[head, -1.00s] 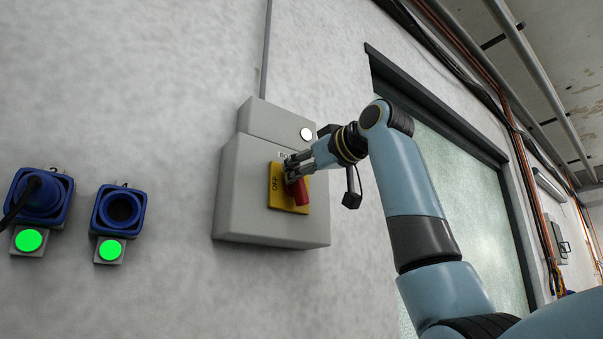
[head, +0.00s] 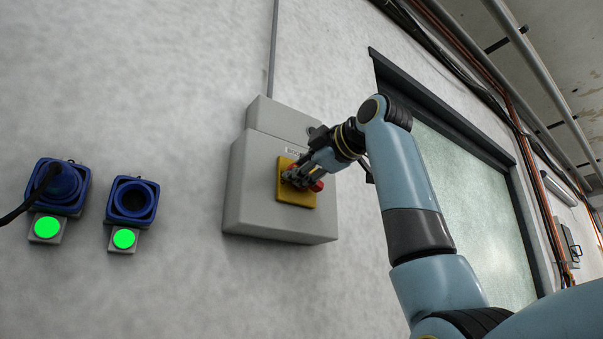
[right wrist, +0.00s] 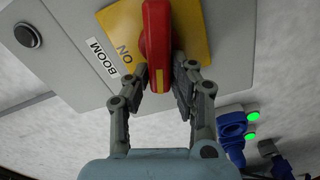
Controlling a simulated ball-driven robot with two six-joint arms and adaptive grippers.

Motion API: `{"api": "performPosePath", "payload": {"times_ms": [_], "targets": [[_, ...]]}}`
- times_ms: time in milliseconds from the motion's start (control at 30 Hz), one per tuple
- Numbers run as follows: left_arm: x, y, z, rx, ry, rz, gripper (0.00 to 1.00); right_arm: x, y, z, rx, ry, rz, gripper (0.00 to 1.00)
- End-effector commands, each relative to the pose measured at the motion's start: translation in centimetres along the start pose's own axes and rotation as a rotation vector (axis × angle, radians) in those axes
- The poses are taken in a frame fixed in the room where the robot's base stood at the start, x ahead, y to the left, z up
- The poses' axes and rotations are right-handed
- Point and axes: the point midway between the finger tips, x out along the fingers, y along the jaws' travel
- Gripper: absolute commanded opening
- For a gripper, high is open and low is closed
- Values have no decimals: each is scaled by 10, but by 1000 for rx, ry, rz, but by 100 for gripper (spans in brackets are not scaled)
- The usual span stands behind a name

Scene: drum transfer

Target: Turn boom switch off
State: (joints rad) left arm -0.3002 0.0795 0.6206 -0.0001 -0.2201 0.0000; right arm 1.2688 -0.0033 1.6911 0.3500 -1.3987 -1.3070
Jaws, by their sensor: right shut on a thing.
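The boom switch is a red handle (head: 317,186) on a yellow plate (head: 304,199), on the front of a grey box (head: 265,190) on the wall. The handle lies slantwise, from upper left to lower right in the head view. My right gripper (head: 298,177) is shut on the handle and hides its middle. In the right wrist view the gripper's fingers (right wrist: 159,82) are on both sides of the red handle (right wrist: 157,35). ON and the BOOM label (right wrist: 104,59) are readable there. A round lamp (right wrist: 27,35) on the box is dark. My left gripper is out of view.
Two blue sockets (head: 58,188) (head: 133,201) with lit green buttons (head: 47,227) (head: 124,239) are on the wall left of the box. A black cable runs from the left socket. A framed window (head: 465,190) is to the right. The wall between the sockets and box is bare.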

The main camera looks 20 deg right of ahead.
Motion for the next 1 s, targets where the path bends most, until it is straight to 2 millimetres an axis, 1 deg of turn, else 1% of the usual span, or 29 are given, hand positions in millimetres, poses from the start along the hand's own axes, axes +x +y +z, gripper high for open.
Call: {"api": "performPosePath", "payload": {"times_ms": [33,200,433,700,1000], "targets": [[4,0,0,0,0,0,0,0,-3,0,-38,1,0,0],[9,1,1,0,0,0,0,0,-6,1,-163,1,-1,0],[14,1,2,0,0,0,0,0,-9,1,-278,1,-2,0],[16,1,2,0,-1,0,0,0,-10,2,-336,1,-3,0],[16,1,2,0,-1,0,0,0,-10,2,-344,1,-4,0]]}}
